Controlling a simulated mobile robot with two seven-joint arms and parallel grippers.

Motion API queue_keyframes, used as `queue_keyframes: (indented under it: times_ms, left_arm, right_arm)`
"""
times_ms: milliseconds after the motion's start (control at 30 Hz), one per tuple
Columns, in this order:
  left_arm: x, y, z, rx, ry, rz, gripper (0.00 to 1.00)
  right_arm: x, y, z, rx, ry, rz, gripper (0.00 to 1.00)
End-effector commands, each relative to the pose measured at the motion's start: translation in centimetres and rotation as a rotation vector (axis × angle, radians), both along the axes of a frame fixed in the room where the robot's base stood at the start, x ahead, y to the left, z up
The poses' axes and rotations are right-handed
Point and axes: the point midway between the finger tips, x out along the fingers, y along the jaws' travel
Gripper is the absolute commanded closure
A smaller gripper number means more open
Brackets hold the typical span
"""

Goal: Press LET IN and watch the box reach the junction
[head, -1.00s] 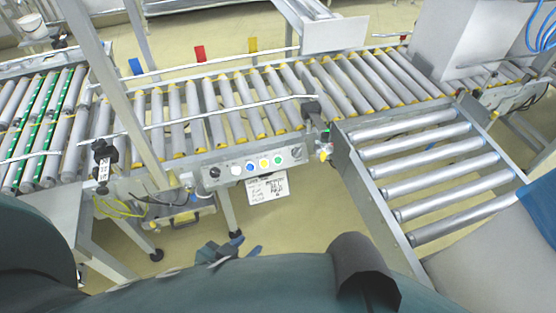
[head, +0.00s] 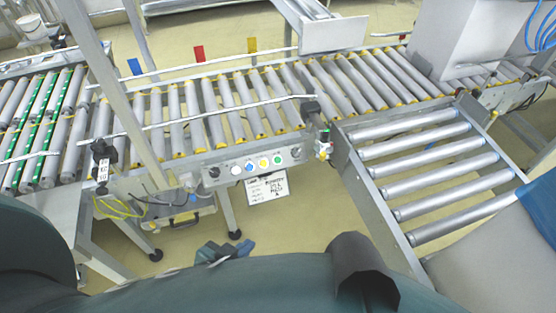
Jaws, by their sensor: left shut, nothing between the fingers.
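The control panel (head: 256,166) is a grey box on the near side of the roller conveyor. It carries a white button (head: 236,170), a blue button (head: 250,168), a yellow button (head: 264,162) and a green button (head: 278,160), with dark knobs at both ends. The lettering is too small to read, so I cannot tell which is LET IN. My left gripper (head: 226,250) is shut and empty, below and in front of the panel, apart from it and partly hidden by my arm. My right gripper is not in view. I see no box on the rollers.
The main conveyor (head: 230,92) runs across the view, with blue, red and yellow flags behind it. A side roller lane (head: 430,160) branches toward the lower right. Green-striped rollers (head: 40,125) lie at the left. A paper sign (head: 268,187) hangs under the panel.

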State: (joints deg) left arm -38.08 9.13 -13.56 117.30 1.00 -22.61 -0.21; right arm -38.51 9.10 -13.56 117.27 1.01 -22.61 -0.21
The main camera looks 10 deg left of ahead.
Motion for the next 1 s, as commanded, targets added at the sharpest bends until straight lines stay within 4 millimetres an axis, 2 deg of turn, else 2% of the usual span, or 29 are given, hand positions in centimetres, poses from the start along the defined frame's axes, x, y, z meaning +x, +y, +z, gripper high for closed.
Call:
queue_keyframes:
  times_ms: [1000]
  left_arm:
    - [-0.01, 0.0, -0.01, 0.0, 0.0, 0.0, 1.0]
  right_arm:
    - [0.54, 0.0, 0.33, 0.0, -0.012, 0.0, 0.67]
